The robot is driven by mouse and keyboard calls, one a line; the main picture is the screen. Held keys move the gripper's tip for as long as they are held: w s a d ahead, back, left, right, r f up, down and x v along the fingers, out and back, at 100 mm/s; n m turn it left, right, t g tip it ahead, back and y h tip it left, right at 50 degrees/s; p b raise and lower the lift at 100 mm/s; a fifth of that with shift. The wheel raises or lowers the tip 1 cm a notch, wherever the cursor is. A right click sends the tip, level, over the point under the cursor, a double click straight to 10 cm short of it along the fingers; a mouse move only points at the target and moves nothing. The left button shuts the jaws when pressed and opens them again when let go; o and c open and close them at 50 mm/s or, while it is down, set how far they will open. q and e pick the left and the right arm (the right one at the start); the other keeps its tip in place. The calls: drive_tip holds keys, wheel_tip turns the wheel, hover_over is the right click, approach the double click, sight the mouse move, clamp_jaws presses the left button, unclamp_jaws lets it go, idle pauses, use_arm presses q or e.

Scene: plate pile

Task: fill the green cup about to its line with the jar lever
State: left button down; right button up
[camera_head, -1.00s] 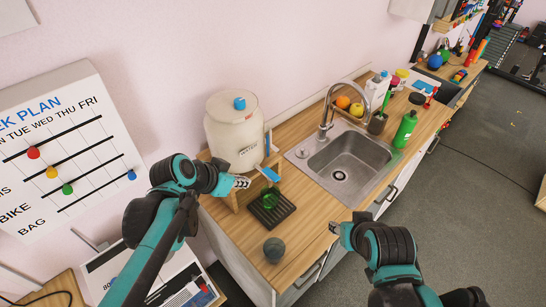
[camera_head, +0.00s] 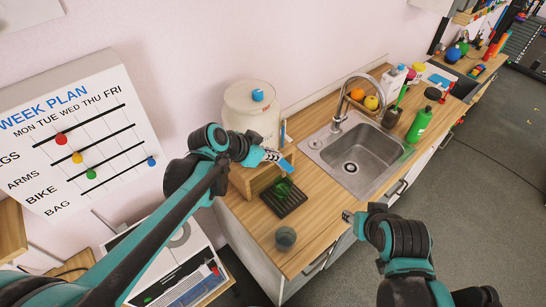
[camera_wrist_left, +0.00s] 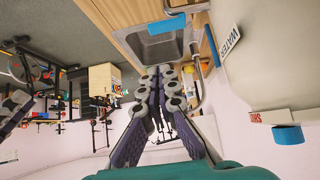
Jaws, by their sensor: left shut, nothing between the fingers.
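The white jar (camera_head: 252,112) with a blue cap stands on a wooden stand (camera_head: 240,180). Its blue lever (camera_head: 286,164) sticks out at the front; it also shows in the left wrist view (camera_wrist_left: 174,25). The green cup (camera_head: 283,188) is on a black slatted tray (camera_head: 293,204) below the lever; its fill level and line are too small to tell. My left gripper (camera_head: 277,156) is shut and empty, close beside the lever; I cannot tell if they touch. Its fingers fill the middle of the left wrist view (camera_wrist_left: 160,75). My right gripper (camera_head: 348,216) hangs by the counter's front edge, its jaws unclear.
A sink (camera_head: 357,160) with a curved tap (camera_head: 337,118) lies right of the tray. A grey round object (camera_head: 285,237) sits near the counter's front left. A green bottle (camera_head: 419,125), fruit and containers stand beyond the sink. Bare wood (camera_head: 322,222) lies between tray and front edge.

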use_arm(q)
drive_tip(key=b, duration=0.1)
hover_over(289, 172)
drive_tip(key=a, duration=0.1)
wheel_tip(289, 172, down, 6)
drive_tip(key=shift+w+a+f+b, duration=0.1)
drive_tip(key=shift+f+b, duration=0.05)
drive_tip(key=shift+f, duration=0.35)
drive_tip(key=shift+w+f+b, duration=0.1)
drive_tip(key=shift+f+b, duration=0.05)
drive_tip(key=shift+f, duration=0.85)
drive_tip(key=f+b, duration=0.1)
drive_tip(key=s+d+f+m+t+y+b, duration=0.1)
drive_tip(key=b, duration=0.1)
drive_tip(key=shift+a, duration=0.1)
